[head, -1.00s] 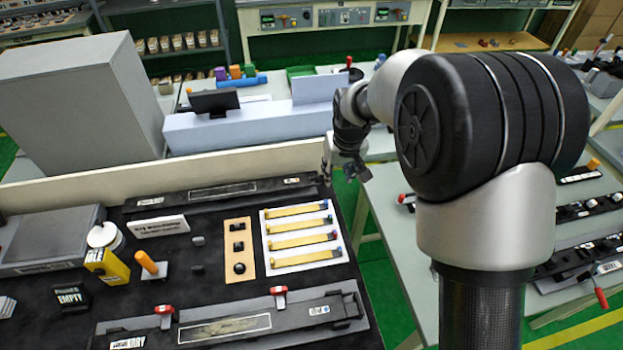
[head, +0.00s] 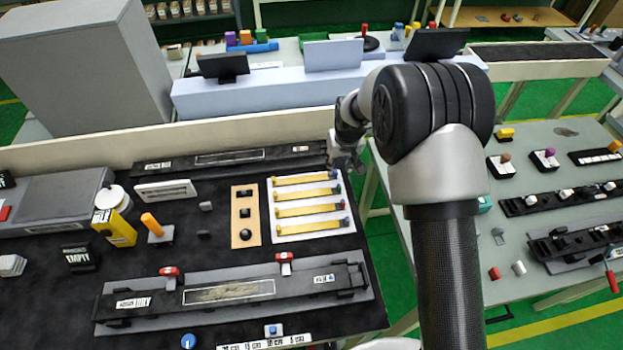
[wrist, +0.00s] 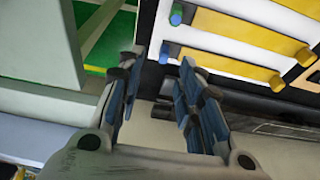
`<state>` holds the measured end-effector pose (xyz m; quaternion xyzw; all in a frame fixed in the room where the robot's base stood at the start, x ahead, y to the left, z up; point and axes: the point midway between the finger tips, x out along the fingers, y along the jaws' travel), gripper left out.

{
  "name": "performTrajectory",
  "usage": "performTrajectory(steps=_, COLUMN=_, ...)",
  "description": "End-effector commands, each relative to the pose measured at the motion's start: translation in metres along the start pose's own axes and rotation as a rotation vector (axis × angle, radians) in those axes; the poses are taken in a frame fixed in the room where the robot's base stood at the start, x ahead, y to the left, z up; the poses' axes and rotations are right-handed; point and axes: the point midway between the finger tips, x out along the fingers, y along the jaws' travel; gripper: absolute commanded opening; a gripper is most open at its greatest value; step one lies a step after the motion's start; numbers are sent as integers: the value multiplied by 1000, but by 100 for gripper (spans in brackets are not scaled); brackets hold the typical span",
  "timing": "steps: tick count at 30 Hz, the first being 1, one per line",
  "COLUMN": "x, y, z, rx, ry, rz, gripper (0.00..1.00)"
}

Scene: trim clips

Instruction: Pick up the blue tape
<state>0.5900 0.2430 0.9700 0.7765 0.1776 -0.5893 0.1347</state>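Several yellow tape strips lie in parallel on a white board (head: 279,229) on the black bench top. I cannot tell which one is called the blue tape. My gripper (wrist: 158,64) is open and empty, beside the board's blue-end edge. It shows small at the board's far right corner in the head view (head: 346,163).
A tan block with black buttons (head: 245,217) stands left of the board. A long black fixture (head: 230,290) with red clamps lies in front. A low cream wall (head: 240,128) runs behind. Green floor shows between this bench and the right table (head: 540,285).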

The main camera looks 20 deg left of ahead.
Motion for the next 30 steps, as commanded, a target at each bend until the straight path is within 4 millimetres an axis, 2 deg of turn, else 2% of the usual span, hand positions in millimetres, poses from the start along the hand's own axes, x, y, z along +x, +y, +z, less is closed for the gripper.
performTrajectory(steps=8, x=42, y=-5, z=3, rx=0, ry=-3, rz=0, gripper=33)
performTrajectory(steps=16, x=46, y=-5, z=2, rx=0, ry=-1, rz=0, gripper=33)
performTrajectory(steps=30, x=45, y=-4, z=2, rx=0, ry=-1, rz=0, gripper=2)
